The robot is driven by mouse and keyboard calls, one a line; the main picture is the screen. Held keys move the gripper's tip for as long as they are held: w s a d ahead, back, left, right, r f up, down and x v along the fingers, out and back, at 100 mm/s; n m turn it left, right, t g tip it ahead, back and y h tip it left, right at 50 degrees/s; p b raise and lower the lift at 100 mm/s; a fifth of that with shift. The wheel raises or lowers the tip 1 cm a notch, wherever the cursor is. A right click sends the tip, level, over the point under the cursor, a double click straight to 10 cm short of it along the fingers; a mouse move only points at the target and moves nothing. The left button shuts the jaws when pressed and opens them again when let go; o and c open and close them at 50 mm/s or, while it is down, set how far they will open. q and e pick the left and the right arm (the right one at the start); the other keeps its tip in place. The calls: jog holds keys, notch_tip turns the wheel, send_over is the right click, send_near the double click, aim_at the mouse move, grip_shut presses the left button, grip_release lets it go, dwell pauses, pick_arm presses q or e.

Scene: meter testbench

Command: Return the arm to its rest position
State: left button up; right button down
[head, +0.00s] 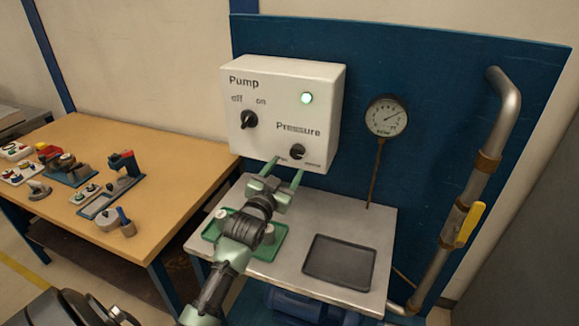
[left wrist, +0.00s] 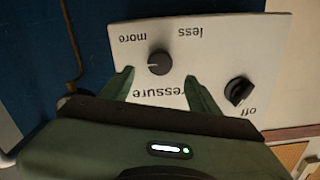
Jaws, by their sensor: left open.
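My left gripper (head: 283,169) is open, with its two green fingers pointing up at the lower part of the white control box (head: 325,88). In the left wrist view, the open fingers (left wrist: 160,84) stand on either side of the black pressure knob (left wrist: 159,62), and nothing shows held between them. Whether the fingertips touch the box I cannot tell. The pressure knob also shows in the head view (head: 297,151), just above the fingers. The pump knob (head: 249,119) points up toward the right, near "on". The green lamp (head: 307,98) is lit. My right gripper is not in view.
Below the box is a metal bench (head: 375,222) with a green tray (head: 272,243) partly under my arm and a dark empty tray (head: 340,262). A gauge (head: 386,116) on a thin stem and a pipe with a yellow handle (head: 469,224) stand right. A wooden table (head: 170,190) with parts stands left.

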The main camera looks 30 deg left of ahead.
pick_arm(q)
jog(key=shift+s+d, duration=0.1)
jog(key=shift+s, duration=0.2)
dwell(0.4)
